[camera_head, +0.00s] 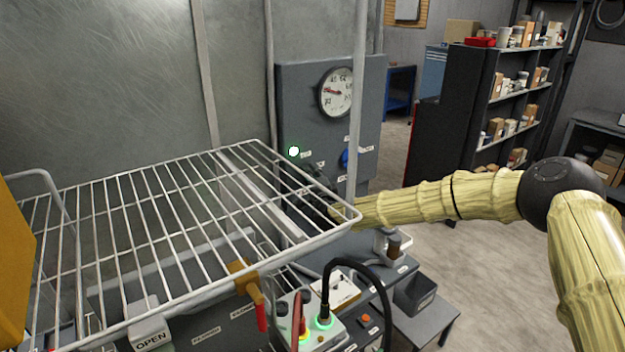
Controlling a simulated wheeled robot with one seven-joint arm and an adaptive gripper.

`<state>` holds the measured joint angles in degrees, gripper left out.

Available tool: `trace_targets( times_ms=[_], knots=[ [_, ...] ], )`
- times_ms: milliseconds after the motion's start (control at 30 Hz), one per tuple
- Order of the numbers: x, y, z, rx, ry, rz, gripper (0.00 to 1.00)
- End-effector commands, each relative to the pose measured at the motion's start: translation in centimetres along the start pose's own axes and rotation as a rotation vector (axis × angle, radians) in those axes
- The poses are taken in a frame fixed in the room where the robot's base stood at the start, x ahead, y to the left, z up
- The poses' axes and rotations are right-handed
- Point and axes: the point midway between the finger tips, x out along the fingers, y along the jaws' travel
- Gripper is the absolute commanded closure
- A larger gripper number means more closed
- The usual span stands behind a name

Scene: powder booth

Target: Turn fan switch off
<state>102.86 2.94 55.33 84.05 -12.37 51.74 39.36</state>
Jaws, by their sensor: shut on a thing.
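My arm reaches in from the right, and my dark gripper (308,206) is at the lower part of the panel, seen partly through the rack. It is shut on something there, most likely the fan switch. The rack's bars and corner hide the fingertips and the switch, so I cannot tell the switch's position.
The white wire rack (150,215) spans the left and middle, its corner close to my forearm. A blue knob (345,158) is on the panel. Below stand a control box with a lit green ring (324,322), a black hose and a red-handled valve (245,280). Open floor lies right.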

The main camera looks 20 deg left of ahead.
Motion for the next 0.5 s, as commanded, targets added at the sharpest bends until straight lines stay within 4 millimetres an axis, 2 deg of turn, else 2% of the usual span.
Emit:
trace_targets(
  times_ms=[67, 500],
  knots=[
    [-0.06, 0.74, 0.19, -0.034, -0.003, -0.013, 1.00],
    [-0.06, 1.05, 0.12, -0.278, -0.001, -0.114, 1.00]
  ],
)
